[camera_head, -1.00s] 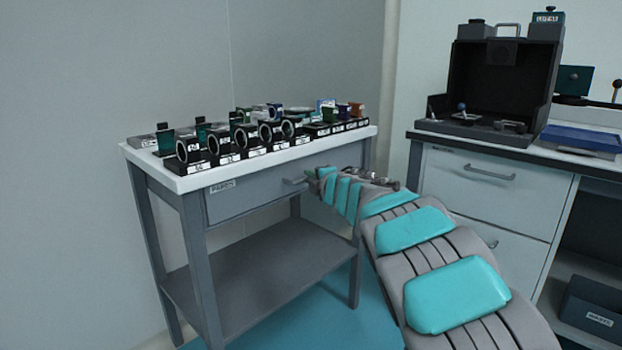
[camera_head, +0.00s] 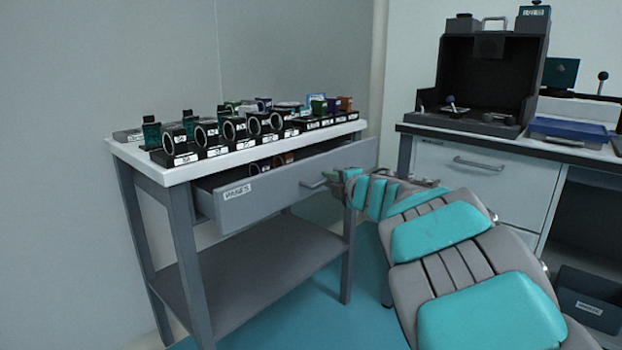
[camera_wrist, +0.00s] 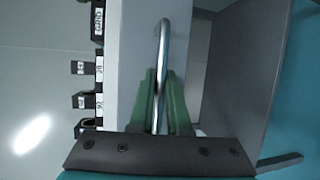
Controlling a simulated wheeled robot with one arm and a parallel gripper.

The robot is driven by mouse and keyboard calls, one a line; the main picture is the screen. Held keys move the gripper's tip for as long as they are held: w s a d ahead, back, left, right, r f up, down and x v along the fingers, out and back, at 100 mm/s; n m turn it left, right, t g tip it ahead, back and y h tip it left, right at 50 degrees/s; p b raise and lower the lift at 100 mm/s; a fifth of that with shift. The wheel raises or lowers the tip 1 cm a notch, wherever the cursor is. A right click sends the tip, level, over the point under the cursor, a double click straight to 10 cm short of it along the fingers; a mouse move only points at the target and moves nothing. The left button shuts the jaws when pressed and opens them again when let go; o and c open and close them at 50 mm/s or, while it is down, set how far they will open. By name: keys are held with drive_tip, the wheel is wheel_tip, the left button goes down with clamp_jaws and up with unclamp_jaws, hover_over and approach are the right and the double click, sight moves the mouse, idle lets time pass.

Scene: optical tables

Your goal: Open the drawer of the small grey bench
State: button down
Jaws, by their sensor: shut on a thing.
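The small grey bench (camera_head: 190,250) stands at the left with a white top. Its drawer (camera_head: 255,195), labelled "PANES", is pulled partly out, and a few mounted items show inside it. The drawer's bar handle (camera_head: 315,183) is on the front face. My gripper (camera_head: 338,178) is at the handle, its fingertips partly hidden by my arm. In the wrist view the green fingers (camera_wrist: 161,100) of my gripper are shut around the metal handle (camera_wrist: 163,45).
Several mounted optics (camera_head: 235,128) stand in rows on the bench top. A lower shelf (camera_head: 250,275) is empty. To the right is a larger bench (camera_head: 480,175) with a dark open box (camera_head: 485,80) and a blue tray (camera_head: 568,130). Teal floor lies in front.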

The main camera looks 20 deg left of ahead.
drive_tip(key=s+d, duration=0.3)
drive_tip(key=d, duration=0.4)
drive_tip(key=s+d+p, duration=0.1)
drive_tip(key=s+d, duration=0.2)
drive_tip(key=d, duration=0.4)
drive_tip(key=shift+w, duration=0.1)
drive_tip(key=c, duration=0.9)
unclamp_jaws()
drive_tip(key=shift+d, duration=0.1)
drive_tip(key=p+v, duration=0.1)
drive_tip(key=v, duration=0.6)
drive_tip(key=shift+s+d+r, duration=0.1)
drive_tip(key=shift+s+d, duration=0.1)
drive_tip(key=shift+s, duration=0.1)
